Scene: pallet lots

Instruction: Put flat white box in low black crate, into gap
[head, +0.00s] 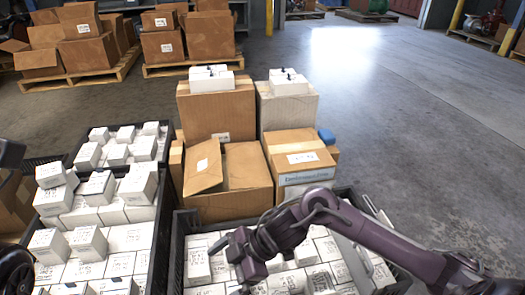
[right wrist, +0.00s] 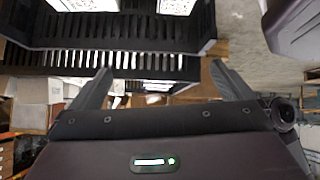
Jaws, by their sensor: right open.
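A low black crate (head: 179,262) stands at the front centre, filled with white boxes carrying handwritten marks. My right arm crosses above it and hides part of its contents, so I cannot make out the gap clearly. My right gripper (head: 228,266) is over the crate's left part. In the right wrist view it (right wrist: 160,70) is open, with nothing between its fingers. Flat white boxes (head: 211,79) lie on the tall brown carton, and more (head: 288,83) lie on the pale carton beside it. I cannot tell which one the task means. My left gripper is not identifiable.
More black crates (head: 163,215) with stacked white boxes stand at the left. An open brown carton (head: 245,170) and a taped carton (head: 297,152) stand right behind the low crate. Pallets of cartons (head: 100,78) are farther back. The floor (head: 420,130) at the right is clear.

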